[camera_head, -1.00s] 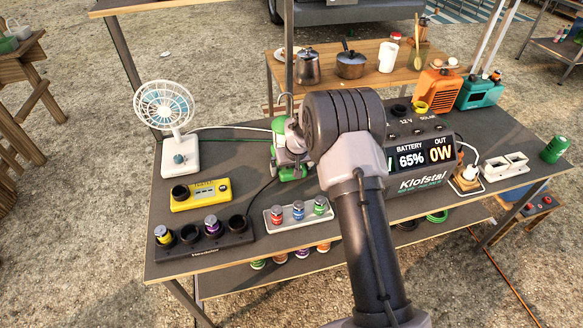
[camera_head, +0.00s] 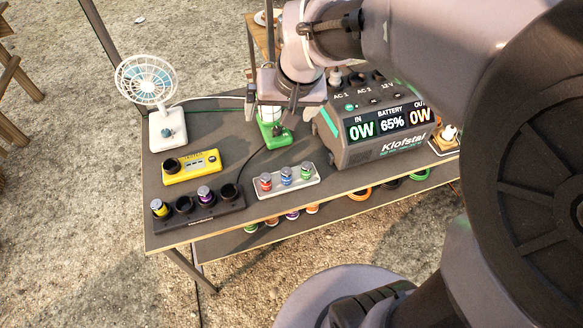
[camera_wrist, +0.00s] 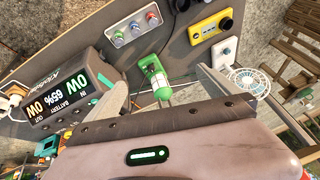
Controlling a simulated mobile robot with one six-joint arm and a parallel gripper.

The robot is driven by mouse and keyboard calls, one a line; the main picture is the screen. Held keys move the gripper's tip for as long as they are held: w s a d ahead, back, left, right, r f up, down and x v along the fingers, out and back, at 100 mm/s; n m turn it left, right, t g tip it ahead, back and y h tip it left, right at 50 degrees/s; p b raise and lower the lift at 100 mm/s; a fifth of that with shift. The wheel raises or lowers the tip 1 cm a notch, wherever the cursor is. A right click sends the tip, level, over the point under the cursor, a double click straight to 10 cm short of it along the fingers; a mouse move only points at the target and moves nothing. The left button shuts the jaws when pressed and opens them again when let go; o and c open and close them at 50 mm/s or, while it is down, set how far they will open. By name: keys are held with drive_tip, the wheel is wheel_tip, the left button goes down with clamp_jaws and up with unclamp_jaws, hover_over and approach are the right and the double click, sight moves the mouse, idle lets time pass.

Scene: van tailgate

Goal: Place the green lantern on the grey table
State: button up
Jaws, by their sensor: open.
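The green lantern (camera_head: 273,131) stands on the dark grey table (camera_head: 225,141), between the small fan and the big power station. Nothing is held. I cannot tell whether a finger touches the lantern.
The power station (camera_head: 370,135) stands close right of the lantern, and the fan (camera_head: 158,100) is to the left. A yellow device (camera_head: 191,166), a black socket rack (camera_head: 198,212) and a white tray of small jars (camera_head: 286,180) lie in front. A dark cable crosses the tabletop.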

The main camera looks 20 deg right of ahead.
drive_tip(key=s+a+r+m, duration=0.1)
drive_tip(key=s, duration=0.8)
drive_tip(key=s+a+r+m+y, duration=0.1)
drive_tip(key=s+a, duration=0.1)
drive_tip(key=s, duration=0.8)
drive_tip(key=shift+a, duration=0.25)
drive_tip(key=shift+r, duration=0.15)
drive_tip(key=shift+c, duration=0.4)
